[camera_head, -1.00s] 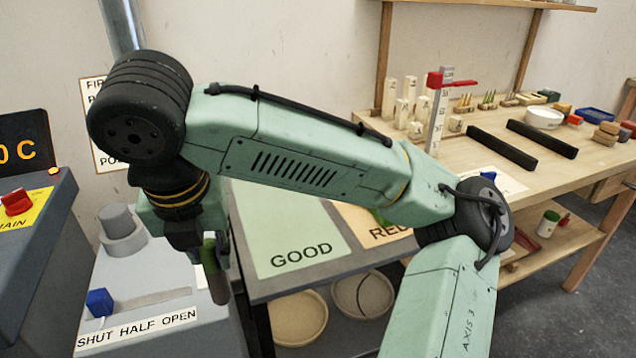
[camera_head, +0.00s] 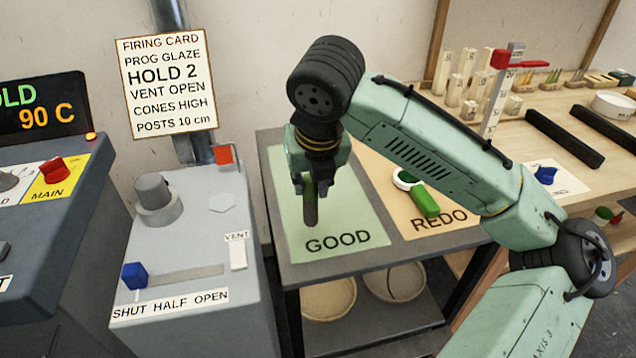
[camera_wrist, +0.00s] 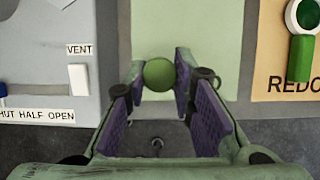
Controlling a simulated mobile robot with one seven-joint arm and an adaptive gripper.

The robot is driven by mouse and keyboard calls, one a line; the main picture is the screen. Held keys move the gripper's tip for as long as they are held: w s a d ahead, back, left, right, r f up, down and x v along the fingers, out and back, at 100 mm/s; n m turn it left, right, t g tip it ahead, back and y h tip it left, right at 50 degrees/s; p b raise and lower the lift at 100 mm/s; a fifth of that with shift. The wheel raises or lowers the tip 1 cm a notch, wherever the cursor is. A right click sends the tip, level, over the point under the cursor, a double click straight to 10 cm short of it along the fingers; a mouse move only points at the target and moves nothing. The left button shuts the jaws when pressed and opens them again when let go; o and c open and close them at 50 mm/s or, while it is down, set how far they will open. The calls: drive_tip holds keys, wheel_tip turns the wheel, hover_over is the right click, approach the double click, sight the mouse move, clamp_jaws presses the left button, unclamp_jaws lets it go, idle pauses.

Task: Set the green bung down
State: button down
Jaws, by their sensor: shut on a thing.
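My gripper (camera_head: 304,186) is shut on the green bung (camera_head: 310,208) and holds it upright over the green GOOD mat (camera_head: 350,215).
A green-handled tool with a round white head (camera_head: 424,200) lies on the orange REDO mat (camera_head: 385,180). The grey box with the VENT slider (camera_head: 238,252) stands left. The GOOD mat looks otherwise clear. Long dark bars (camera_head: 565,138) lie on the wooden bench.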

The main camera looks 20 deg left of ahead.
drive_tip(key=shift+w+d+f+p, duration=0.15)
drive_tip(key=shift+w+f, duration=0.2)
drive_tip(key=shift+f, duration=0.3)
drive_tip(key=shift+w+a+f+p, duration=0.1)
drive_tip(key=shift+w+f+p, duration=0.1)
drive_tip(key=shift+w+f, duration=0.3)
drive_tip(key=shift+w+d+f+p, duration=0.1)
drive_tip(key=shift+w+f+p, duration=0.1)
drive_tip(key=shift+f, duration=0.55)
drive_tip(key=c, duration=1.4)
unclamp_jaws()
drive_tip(key=shift+o, duration=0.2)
drive_tip(key=shift+r, duration=0.1)
drive_tip(key=b+v, duration=0.1)
drive_tip(key=v, duration=1.1)
drive_tip(key=shift+b, duration=0.35)
